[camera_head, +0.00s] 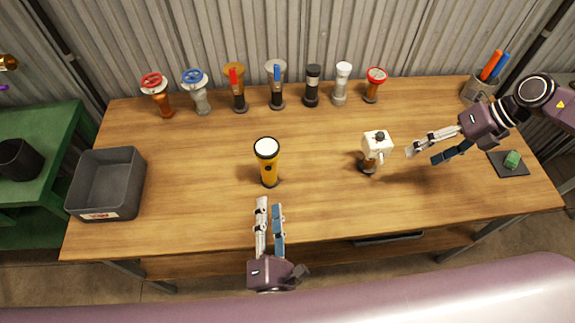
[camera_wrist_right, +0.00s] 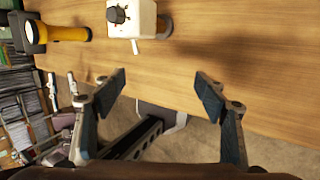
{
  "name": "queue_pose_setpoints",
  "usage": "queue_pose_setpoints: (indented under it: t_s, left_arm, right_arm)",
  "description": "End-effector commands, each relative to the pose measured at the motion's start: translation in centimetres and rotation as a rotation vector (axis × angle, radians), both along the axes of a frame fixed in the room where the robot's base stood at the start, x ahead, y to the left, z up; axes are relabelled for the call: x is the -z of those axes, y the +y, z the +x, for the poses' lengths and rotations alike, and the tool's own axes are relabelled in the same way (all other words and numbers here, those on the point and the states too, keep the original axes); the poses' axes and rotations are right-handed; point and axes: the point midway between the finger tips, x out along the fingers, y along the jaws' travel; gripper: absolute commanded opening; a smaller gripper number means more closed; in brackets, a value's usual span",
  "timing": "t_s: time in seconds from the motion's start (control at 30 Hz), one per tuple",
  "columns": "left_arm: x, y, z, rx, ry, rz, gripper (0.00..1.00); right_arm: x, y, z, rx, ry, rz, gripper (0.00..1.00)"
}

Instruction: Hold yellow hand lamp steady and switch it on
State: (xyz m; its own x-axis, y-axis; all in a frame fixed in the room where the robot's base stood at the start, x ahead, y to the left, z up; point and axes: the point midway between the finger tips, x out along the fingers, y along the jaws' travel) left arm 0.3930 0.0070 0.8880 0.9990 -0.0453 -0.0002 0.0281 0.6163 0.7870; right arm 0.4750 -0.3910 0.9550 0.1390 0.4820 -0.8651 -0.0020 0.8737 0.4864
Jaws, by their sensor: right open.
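The yellow hand lamp (camera_head: 269,163) stands upright on the wooden table left of centre, with its pale lens on top and a small dark switch on its barrel. The right wrist view shows its yellow body (camera_wrist_right: 68,33) at the upper left. My left gripper (camera_head: 269,203) is just in front of the lamp, apart from it, with its fingers a little apart and nothing between them. My right gripper (camera_head: 421,157) is open and empty at the right, beside a white box-shaped device and away from the lamp; its spread fingers (camera_wrist_right: 160,85) show in the wrist view.
The white device (camera_head: 376,145) stands between the lamp and my right gripper. Several lamps and valves, including a red-wheeled one (camera_head: 158,95), line the back. A grey bin (camera_head: 107,184) is at the left; a dark mat (camera_head: 499,158) is at the right. The table around the lamp is clear.

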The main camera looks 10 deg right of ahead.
Motion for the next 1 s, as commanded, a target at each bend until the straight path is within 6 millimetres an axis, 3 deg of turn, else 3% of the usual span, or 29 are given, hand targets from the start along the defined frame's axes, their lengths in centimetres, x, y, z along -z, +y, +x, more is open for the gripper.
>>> queue_pose_setpoints:
  t_s: [0.03, 0.2, 0.4, 0.6, 0.7, 0.9, 1.0]
  left_arm:
    - [0.0, 0.0, 0.0, 0.0, 0.0, 0.0, 0.29]
    - [0.0, 0.0, 0.0, 0.0, 0.0, 0.0, 0.29]
    - [0.0, 0.0, 0.0, 0.0, 0.0, 0.0, 0.29]
    - [0.0, 0.0, 0.0, 0.0, 0.0, 0.0, 0.29]
    - [0.0, 0.0, 0.0, 0.0, 0.0, 0.0, 0.29]
    - [0.0, 0.0, 0.0, 0.0, 0.0, 0.0, 0.29]
    - [0.0, 0.0, 0.0, 0.0, 0.0, 0.0, 0.29]
  right_arm:
    - [-2.4, 1.2, 1.8, 0.015, -0.045, 0.044, 0.66]
    - [-10.7, 4.8, 6.5, 0.066, -0.179, 0.208, 0.66]
    - [-21.5, 8.5, 9.9, 0.1, -0.316, 0.408, 0.66]
    - [-32.2, 11.7, 11.0, 0.107, -0.42, 0.613, 0.66]
    - [-36.5, 13.0, 10.8, 0.105, -0.45, 0.704, 0.66]
    - [-43.3, 15.8, 10.0, 0.092, -0.466, 0.885, 0.66]
    - [-45.3, 18.5, 9.8, 0.094, -0.412, 1.016, 0.66]
